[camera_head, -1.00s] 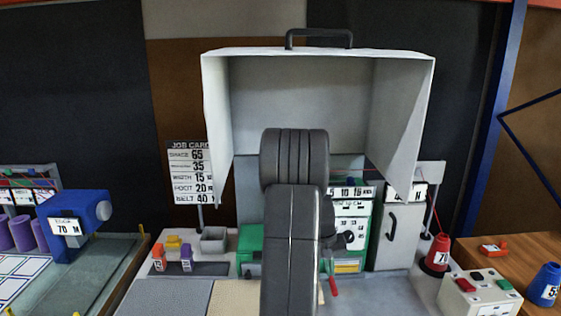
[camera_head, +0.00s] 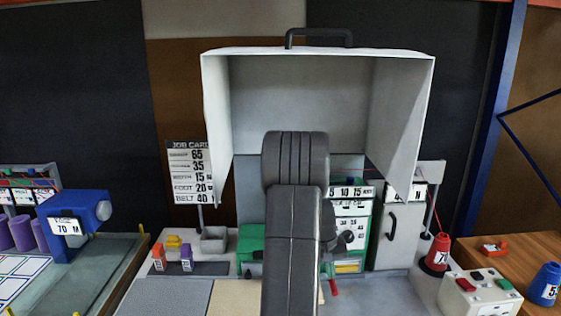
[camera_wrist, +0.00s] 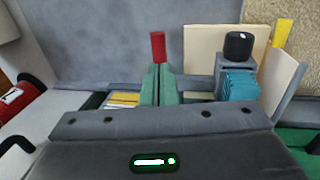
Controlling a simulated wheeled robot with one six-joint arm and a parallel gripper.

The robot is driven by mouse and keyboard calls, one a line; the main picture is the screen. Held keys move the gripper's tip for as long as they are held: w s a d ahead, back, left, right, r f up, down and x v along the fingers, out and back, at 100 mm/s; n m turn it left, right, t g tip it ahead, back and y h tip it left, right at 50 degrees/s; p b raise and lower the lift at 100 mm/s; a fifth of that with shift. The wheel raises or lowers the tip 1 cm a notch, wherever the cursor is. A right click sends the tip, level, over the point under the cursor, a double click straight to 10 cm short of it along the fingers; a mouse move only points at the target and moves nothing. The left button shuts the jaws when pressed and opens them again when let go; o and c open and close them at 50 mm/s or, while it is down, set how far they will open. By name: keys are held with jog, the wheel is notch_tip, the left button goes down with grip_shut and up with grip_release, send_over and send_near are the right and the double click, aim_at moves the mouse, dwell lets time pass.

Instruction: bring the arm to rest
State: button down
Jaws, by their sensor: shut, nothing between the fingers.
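My gripper (camera_wrist: 158,90) shows in the wrist view as two narrow fingers side by side at the middle of its dark housing. They are shut with nothing held. A red handle (camera_wrist: 158,47) shows just past the fingertips; I cannot tell how far beyond them it is. In the head view my dark arm rises in the middle, in front of the green machine (camera_head: 251,238), and hides much of the bench. The fingers cannot be made out there.
A large white hood (camera_head: 417,110) stands open above the bench. A job card board (camera_head: 188,172) is left of the arm, beside a grey bin (camera_head: 213,240). A blue machine (camera_head: 75,222) stands far left.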

aim_at(332, 285)
jog(key=f, duration=0.1)
jog(key=f+b, duration=0.1)
jog(key=f, duration=0.2)
jog(key=shift+d+b, duration=0.35)
jog(key=shift+b, duration=0.05)
jog(key=s+a+r+p, duration=0.1)
jog(key=s+r, duration=0.2)
jog(key=r, duration=1.4)
jog(key=shift+a+r+p, duration=0.15)
jog(key=shift+a+p, duration=0.25)
jog(key=shift+s, duration=0.15)
